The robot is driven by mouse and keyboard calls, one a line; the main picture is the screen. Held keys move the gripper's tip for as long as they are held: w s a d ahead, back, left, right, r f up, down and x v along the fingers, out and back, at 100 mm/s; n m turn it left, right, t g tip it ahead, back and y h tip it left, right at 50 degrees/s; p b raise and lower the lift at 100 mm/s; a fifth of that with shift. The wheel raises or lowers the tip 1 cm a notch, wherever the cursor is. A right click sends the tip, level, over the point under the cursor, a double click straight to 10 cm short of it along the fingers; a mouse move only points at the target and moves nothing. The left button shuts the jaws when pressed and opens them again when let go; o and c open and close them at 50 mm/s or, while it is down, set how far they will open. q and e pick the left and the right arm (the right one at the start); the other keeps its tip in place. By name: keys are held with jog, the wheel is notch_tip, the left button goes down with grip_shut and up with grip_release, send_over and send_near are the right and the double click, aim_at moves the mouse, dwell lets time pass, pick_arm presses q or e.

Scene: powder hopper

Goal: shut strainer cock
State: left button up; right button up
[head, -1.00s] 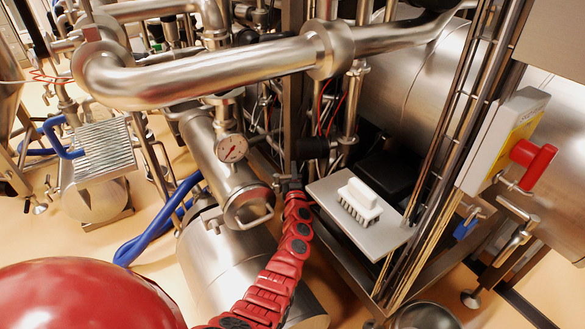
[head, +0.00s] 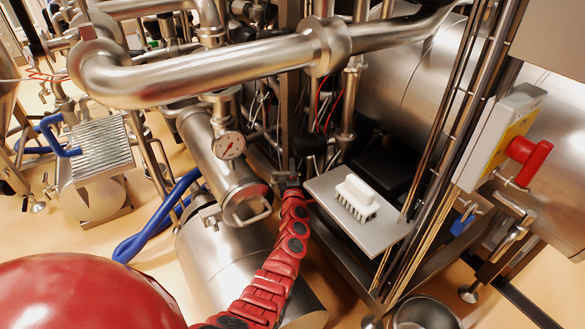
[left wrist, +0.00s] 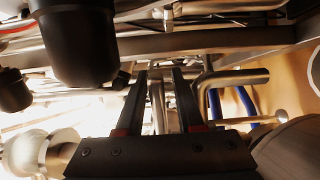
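The strainer (head: 207,150) looks to be the steel cylinder with a round dial gauge (head: 229,146) and a bar handle (head: 253,213) at its lower end; it slants down in the head view. I cannot pick out its cock for certain. My red left arm reaches up from the bottom, and its dark left gripper (head: 289,178) is just right of the strainer's lower end, partly lost against dark framework. In the left wrist view the left gripper's (left wrist: 160,82) two dark fingers stand apart, with steel pipework showing between and beyond them. My right gripper is not in view.
A large steel pipe (head: 200,78) crosses above. A grey shelf with a white brush (head: 357,198) lies right of the arm. A red switch (head: 528,160) is far right. Blue hoses (head: 160,222) run left. A black cylinder (left wrist: 75,45) hangs close left in the left wrist view.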

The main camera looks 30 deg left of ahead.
pick_arm(q)
jog(key=p+v, duration=0.5)
jog(key=v, duration=1.2)
jog(key=shift+r, duration=0.1)
